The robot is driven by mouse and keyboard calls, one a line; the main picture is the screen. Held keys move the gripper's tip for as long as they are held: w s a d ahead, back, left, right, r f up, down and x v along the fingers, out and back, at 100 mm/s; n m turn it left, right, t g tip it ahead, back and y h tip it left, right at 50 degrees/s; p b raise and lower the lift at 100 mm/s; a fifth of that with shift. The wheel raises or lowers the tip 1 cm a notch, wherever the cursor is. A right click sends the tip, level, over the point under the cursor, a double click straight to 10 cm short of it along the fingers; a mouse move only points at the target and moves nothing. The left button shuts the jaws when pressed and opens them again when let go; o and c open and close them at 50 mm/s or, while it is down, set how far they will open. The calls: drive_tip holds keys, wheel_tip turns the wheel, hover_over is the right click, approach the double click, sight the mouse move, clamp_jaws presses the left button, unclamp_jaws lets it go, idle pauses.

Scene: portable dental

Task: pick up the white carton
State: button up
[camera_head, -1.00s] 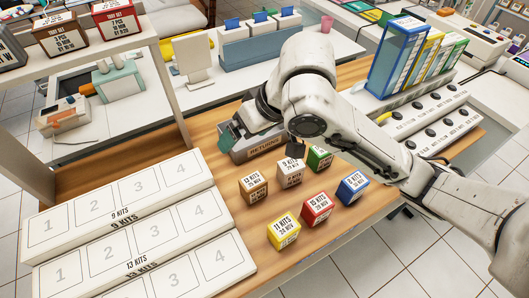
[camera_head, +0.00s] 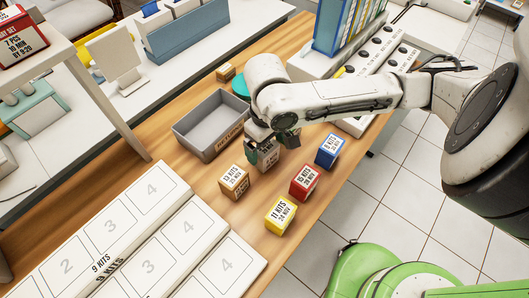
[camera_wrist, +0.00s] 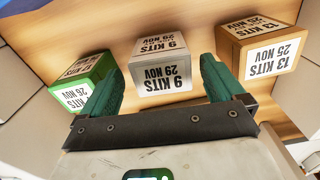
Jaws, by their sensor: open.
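The white carton (camera_wrist: 160,70), marked 9 KITS 29 NOV, stands on the wooden table. In the wrist view it sits ahead of my gripper (camera_wrist: 160,84), between the lines of its two green fingers. The fingers are open, with nothing held. In the head view my gripper (camera_head: 272,150) is low over the carton (camera_head: 267,155) and hides much of it. The green carton (camera_wrist: 84,82) is on the left in the wrist view, and the brown carton (camera_wrist: 258,48) is on the right.
The brown carton also shows in the head view (camera_head: 234,182). The yellow (camera_head: 280,216), red (camera_head: 304,182) and blue (camera_head: 330,150) cartons stand nearby. A grey returns tray (camera_head: 190,138) lies behind. White numbered racks (camera_head: 150,245) fill the lower left.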

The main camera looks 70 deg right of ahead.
wheel_tip(320, 180, down, 5)
drive_tip(key=shift+w+a+r, duration=0.1)
drive_tip(key=shift+c, duration=0.3)
drive_tip(key=c, duration=1)
